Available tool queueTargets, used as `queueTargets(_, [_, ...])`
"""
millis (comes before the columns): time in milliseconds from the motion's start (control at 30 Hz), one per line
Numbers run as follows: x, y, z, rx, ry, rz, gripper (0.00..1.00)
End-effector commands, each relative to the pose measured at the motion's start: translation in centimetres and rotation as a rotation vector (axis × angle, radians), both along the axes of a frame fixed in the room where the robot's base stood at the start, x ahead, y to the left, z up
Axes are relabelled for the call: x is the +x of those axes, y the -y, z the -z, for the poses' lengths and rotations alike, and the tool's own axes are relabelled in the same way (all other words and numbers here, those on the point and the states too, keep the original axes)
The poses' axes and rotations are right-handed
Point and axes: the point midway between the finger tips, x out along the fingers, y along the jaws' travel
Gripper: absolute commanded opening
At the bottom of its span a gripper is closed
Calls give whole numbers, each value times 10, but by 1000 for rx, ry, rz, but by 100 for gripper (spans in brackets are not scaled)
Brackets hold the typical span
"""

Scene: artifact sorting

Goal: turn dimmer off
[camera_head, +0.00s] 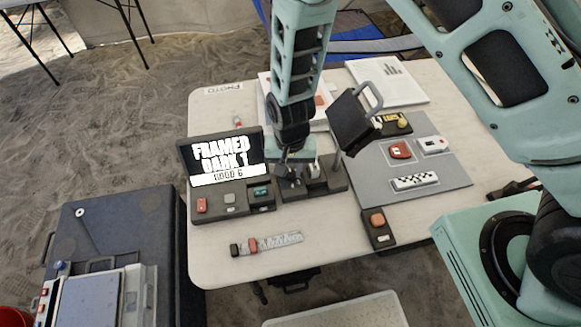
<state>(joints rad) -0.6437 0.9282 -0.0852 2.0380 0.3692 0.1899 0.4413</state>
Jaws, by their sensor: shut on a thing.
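My gripper (288,168) points down at the dark control unit (325,183) to the right of the screen. Its fingers are shut on a small part of that unit, which I take to be the dimmer; the fingers hide most of that part. Small light knobs or levers (313,170) stand on the unit just right of the fingers.
A black lamp-like panel with a handle (353,122) rises close right of my gripper. A grey mat (432,198) holds several small artifacts and a checkered scale. An orange-button box (377,220) and a ruler (275,242) lie near the table's front edge.

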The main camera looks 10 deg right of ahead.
Motion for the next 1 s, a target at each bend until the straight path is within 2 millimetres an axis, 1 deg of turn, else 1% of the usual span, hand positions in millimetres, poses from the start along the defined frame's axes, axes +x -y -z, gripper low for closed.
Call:
queueTargets(367, [1, 0, -1, 2, 2, -7, 2])
queueTargets(400, [1, 0, -1, 2, 2, -7, 30])
queueTargets(467, [1, 0, -1, 1, 2, -7, 47])
queueTargets(800, [0, 0, -3, 1, 1, -6, 47])
queueTargets(867, [1, -1, -7, 1, 1, -6, 47])
queueTargets(967, [1, -1, -20, 2, 5, -6, 47])
queueTargets(1000, [1, -1, -27, 2, 4, -6, 47])
